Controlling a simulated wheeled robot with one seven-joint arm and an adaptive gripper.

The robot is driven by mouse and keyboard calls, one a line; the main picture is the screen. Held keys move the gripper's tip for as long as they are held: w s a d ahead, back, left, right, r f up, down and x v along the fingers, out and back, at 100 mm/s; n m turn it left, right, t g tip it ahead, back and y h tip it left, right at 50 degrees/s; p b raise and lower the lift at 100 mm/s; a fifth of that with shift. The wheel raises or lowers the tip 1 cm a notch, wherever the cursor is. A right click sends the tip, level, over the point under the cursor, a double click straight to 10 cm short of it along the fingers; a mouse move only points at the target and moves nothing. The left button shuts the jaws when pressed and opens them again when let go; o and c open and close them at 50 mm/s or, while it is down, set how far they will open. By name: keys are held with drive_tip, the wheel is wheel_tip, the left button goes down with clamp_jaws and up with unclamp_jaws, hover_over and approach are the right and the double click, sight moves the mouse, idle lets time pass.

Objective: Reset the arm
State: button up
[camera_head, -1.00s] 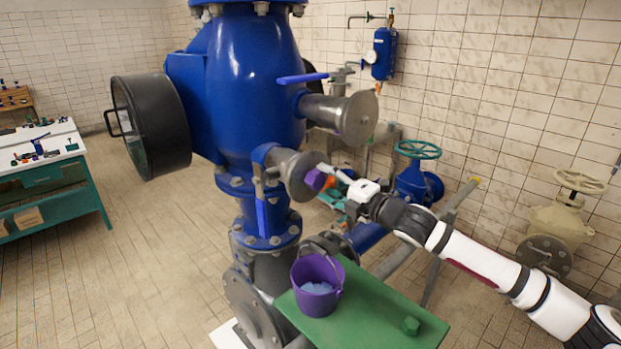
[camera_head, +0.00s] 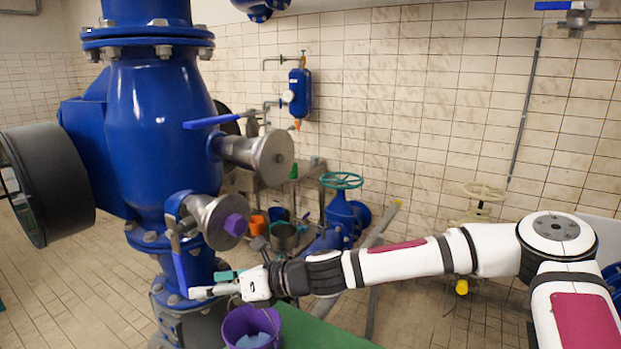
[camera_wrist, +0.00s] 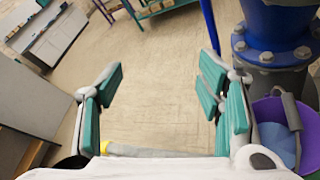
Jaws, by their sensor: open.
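My gripper (camera_head: 215,285) is open and empty at the end of my white and black arm. In the head view it is below the purple hex piece (camera_head: 236,224), which sits on the end of a metal flange, and apart from it. In the wrist view my gripper (camera_wrist: 160,75) has its teal-padded fingers spread wide with only floor between them. The purple bucket (camera_head: 238,328) is just below my gripper in the head view, and it also shows at the right of the wrist view (camera_wrist: 268,110).
A large blue valve body (camera_head: 165,130) fills the left. A blue lever handle (camera_head: 181,268) hangs beside my gripper's tip. The green bench (camera_head: 320,335) is under my arm. A blue valve with a teal handwheel (camera_head: 342,181) stands behind my arm. Tiled floor is open at left.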

drive_tip(key=s+d+f+n+g+h+b, duration=0.2)
drive_tip(key=s+d+f+n+h, duration=0.5)
drive_tip(key=n, duration=0.5)
drive_tip(key=w+d+n+h, duration=0.2)
drive_tip(key=d+n, duration=0.2)
drive_tip(key=d, duration=0.4)
drive_tip(key=s+d+r+n+t+h+b, duration=0.1)
drive_tip(key=d+r+n+t+h, duration=0.2)
drive_tip(key=d, duration=0.4)
drive_tip(key=s+d+r+n+h+b, duration=0.1)
drive_tip(key=d+r+n, duration=0.1)
drive_tip(key=d+r, duration=0.4)
drive_tip(key=s+d+r+n+t+h+b, duration=0.1)
drive_tip(key=s+d+r+n+t, duration=0.1)
drive_tip(key=s+d+r+n, duration=0.2)
drive_tip(key=s+d+r, duration=0.3)
drive_tip(key=s+d, duration=0.3)
drive_tip(key=d, duration=0.1)
drive_tip(key=shift+s+r+b, duration=0.15)
drive_tip(key=shift+r+b, duration=0.1)
drive_tip(key=shift+b, duration=0.1)
drive_tip(key=shift+a, duration=0.1)
